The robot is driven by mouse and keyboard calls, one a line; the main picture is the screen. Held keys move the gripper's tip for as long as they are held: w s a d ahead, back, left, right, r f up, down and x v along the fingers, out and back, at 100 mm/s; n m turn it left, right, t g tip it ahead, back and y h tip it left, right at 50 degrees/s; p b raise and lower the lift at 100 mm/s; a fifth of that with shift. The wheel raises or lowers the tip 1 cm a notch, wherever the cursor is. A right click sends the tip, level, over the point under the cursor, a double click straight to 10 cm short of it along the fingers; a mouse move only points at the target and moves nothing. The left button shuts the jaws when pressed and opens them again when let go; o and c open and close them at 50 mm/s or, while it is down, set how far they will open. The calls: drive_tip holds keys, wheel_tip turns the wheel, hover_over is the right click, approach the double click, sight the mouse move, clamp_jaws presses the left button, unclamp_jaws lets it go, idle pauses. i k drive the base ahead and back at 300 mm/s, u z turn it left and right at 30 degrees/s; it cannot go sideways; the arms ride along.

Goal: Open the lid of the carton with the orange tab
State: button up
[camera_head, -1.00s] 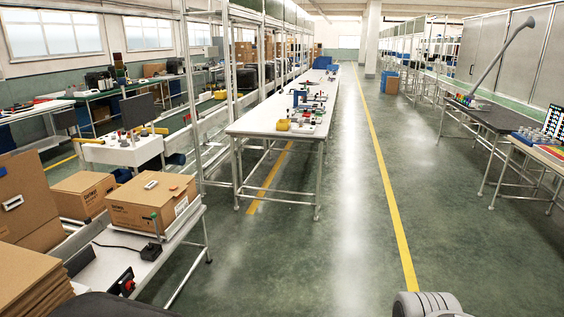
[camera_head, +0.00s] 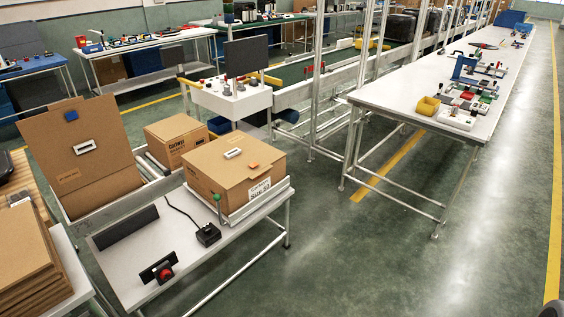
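The carton with the orange tab (camera_head: 253,165) is a brown closed box (camera_head: 236,178) on the near white table. Its lid lies flat, with a white handle (camera_head: 232,153) on top and the small orange tab beside it. A printed white label shows on its front right side. My gripper is not in view.
A carton (camera_head: 98,178) at left has its lid raised, with a white handle and a blue tab (camera_head: 71,116). Another closed carton (camera_head: 173,138) stands behind. A red button box (camera_head: 163,272) and a black box (camera_head: 208,235) with a cable sit on the table (camera_head: 180,252). Floor at right is clear.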

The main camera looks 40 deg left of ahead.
sight(226, 160)
drive_tip(key=i, duration=1.45)
drive_tip(key=u, duration=3.3)
drive_tip(key=i, duration=1.45)
drive_tip(key=z, duration=0.1)
